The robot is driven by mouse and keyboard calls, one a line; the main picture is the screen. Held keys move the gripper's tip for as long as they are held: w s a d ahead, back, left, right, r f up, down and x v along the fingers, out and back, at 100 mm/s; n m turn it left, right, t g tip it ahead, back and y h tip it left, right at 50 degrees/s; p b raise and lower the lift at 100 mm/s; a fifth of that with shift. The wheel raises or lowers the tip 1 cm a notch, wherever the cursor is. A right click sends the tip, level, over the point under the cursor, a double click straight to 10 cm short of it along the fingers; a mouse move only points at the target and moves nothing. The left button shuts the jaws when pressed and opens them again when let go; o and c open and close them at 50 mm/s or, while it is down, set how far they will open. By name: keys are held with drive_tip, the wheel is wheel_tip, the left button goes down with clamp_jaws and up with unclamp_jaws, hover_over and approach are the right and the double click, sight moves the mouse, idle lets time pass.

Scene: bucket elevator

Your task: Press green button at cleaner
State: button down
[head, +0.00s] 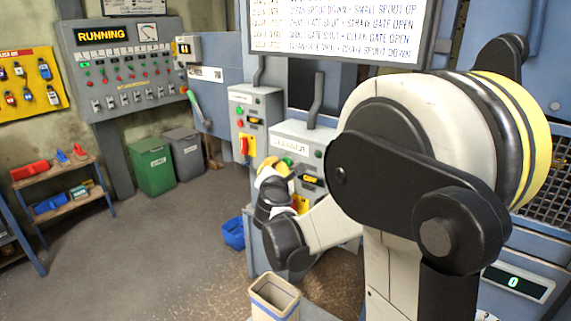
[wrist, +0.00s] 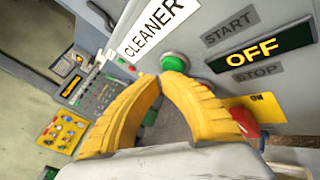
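The cleaner control box (head: 312,137) is grey and stands in the middle of the head view, partly hidden by my arm. Its CLEANER label (wrist: 158,24) shows in the wrist view. The green button (wrist: 174,62) sits below the label, left of a display (wrist: 263,53) reading OFF, between START and STOP lettering. My gripper (wrist: 160,80) has yellow fingers whose tips come together just below the green button in the wrist view. Contact with the button cannot be told. Nothing shows between the tips.
Another grey control box (head: 256,110) with a red handle stands left of the cleaner box. A blue bin (head: 233,233) and a beige bucket (head: 274,297) are on the floor below. The floor to the left is open, with a shelf (head: 62,200) and a RUNNING panel (head: 128,75) beyond.

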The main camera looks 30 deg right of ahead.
drive_tip(key=shift+w+d, duration=0.2)
drive_tip(key=shift+d, duration=0.3)
idle(0.4)
drive_tip(key=shift+a, duration=0.15)
drive_tip(key=shift+s+a, duration=0.35)
drive_tip(key=shift+a, duration=0.35)
drive_tip(key=shift+s+a, duration=0.3)
drive_tip(key=shift+a, duration=0.5)
drive_tip(key=shift+s+a, duration=0.25)
drive_tip(key=shift+a, duration=0.55)
drive_tip(key=shift+s+a, duration=0.3)
drive_tip(key=shift+a, duration=0.5)
drive_tip(key=s+a+f+m+g+y, duration=0.2)
drive_tip(key=s+a+m+y, duration=0.1)
drive_tip(key=s+a+m, duration=0.2)
drive_tip(key=s+a+f+m+g+y, duration=0.2)
drive_tip(key=s+a+m, duration=0.3)
drive_tip(key=s+m, duration=0.4)
drive_tip(key=s+a+f+m+g+y, duration=0.3)
drive_tip(key=s+m, duration=0.5)
drive_tip(key=s, duration=0.5)
drive_tip(key=a+f+y, duration=0.1)
drive_tip(key=a, duration=0.1)
drive_tip(key=shift+s+a+f, duration=0.15)
drive_tip(key=shift+s+a, duration=0.15)
drive_tip(key=shift+a, duration=0.1)
